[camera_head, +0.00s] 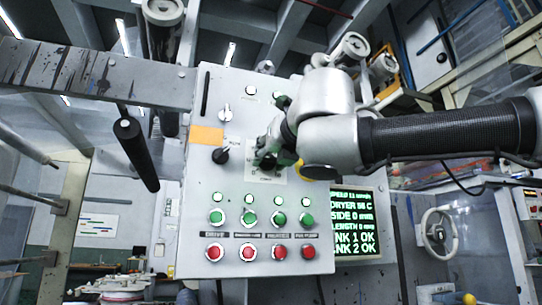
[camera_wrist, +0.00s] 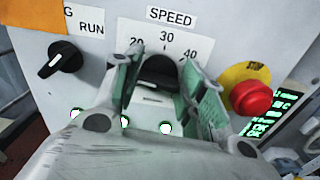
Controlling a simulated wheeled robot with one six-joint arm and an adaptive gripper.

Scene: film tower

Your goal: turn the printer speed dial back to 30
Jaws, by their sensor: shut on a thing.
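The black speed dial (camera_wrist: 158,70) is on the grey control panel (camera_head: 215,110), under a SPEED label (camera_wrist: 170,17) with a scale (camera_wrist: 166,42) marked 20, 30 and 40. My gripper (camera_wrist: 160,82) is shut on the dial, one greenish finger pad on each side of it. In the head view my gripper (camera_head: 272,152) reaches the panel from the right and covers most of the dial. I cannot tell which number the dial points at.
Left of the dial is a black RUN switch (camera_wrist: 56,59). Right of it is a red emergency button (camera_wrist: 251,97) on a yellow disc, close to my finger. Green buttons (camera_head: 249,217) and red buttons (camera_head: 248,252) line the lower panel. A green-text screen (camera_head: 352,222) is at right.

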